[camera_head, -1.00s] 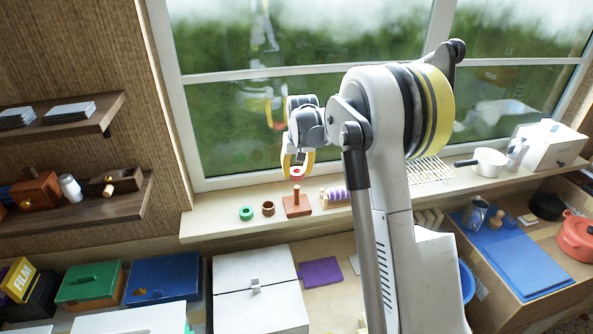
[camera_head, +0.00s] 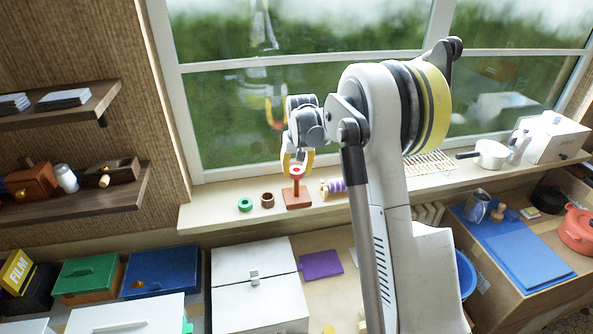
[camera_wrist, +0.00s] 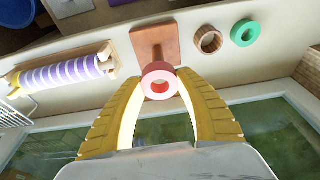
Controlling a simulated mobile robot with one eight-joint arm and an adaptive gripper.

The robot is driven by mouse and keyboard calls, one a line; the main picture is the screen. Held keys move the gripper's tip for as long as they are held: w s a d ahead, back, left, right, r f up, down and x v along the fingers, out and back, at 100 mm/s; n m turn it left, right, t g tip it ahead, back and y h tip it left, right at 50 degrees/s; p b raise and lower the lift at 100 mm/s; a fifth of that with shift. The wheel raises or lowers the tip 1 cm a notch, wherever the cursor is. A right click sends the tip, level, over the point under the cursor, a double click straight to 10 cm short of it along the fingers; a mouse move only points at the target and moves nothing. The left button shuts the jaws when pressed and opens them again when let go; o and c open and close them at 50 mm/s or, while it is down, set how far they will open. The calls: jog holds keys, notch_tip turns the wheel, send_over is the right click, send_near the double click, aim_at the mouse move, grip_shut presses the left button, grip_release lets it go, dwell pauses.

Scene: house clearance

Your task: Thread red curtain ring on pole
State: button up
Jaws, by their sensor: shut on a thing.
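The red ring (camera_head: 297,170) is pinched flat between the yellow fingertips of my gripper (camera_head: 298,167). It also shows in the wrist view (camera_wrist: 147,83). The pole stand, a square reddish-brown base (camera_head: 288,201) with a short upright pole (camera_head: 296,187), stands on the window sill. The ring is at the height of the pole's top, in line with it in the head view. In the wrist view the pole (camera_wrist: 157,52) runs up to the ring's edge. I cannot tell whether its tip is inside the hole.
A green ring (camera_head: 245,204) and a brown ring (camera_head: 267,200) lie left of the stand. A spool with purple and white bands (camera_head: 335,186) lies close on its right. The window (camera_head: 230,130) stands just behind the sill (camera_head: 225,216).

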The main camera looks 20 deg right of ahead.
aim_at(298, 178)
jog(key=shift+f, duration=0.1)
jog(key=shift+f+b, duration=3.1)
jog(key=shift+f, duration=1.05)
jog(key=shift+f, duration=0.1)
jog(key=o, duration=1.2)
jog(key=shift+p+v, duration=1.2)
jog(key=shift+v, duration=1.3)
